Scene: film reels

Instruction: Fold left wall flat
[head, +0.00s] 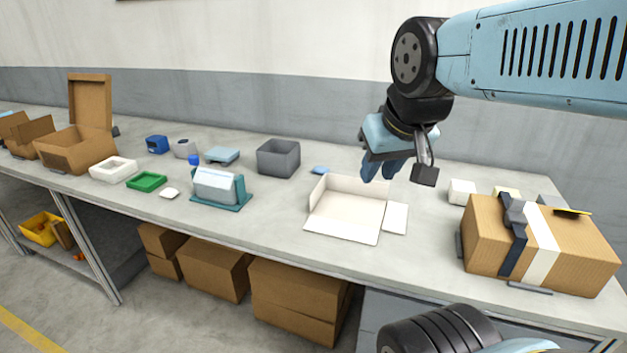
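A white open carton (347,211) lies on the grey workbench, right of the middle in the head view. Its left wall (318,190) stands up, leaning a little. Its back wall (357,186) also stands. A right flap (396,218) lies flat on the bench, and the front side looks flat. My gripper (382,171) hangs above the back right corner of the carton, pointing down, to the right of the left wall. It appears apart from the carton. I cannot tell how far its blue fingers are apart, and I see nothing held.
A taped brown box (575,255) stands at the right. A dark grey bin (279,158), a teal stand (233,198) with a pale item, and small trays stand to the left. A small blue item (320,170) lies behind the left wall. Bench left of the carton is clear.

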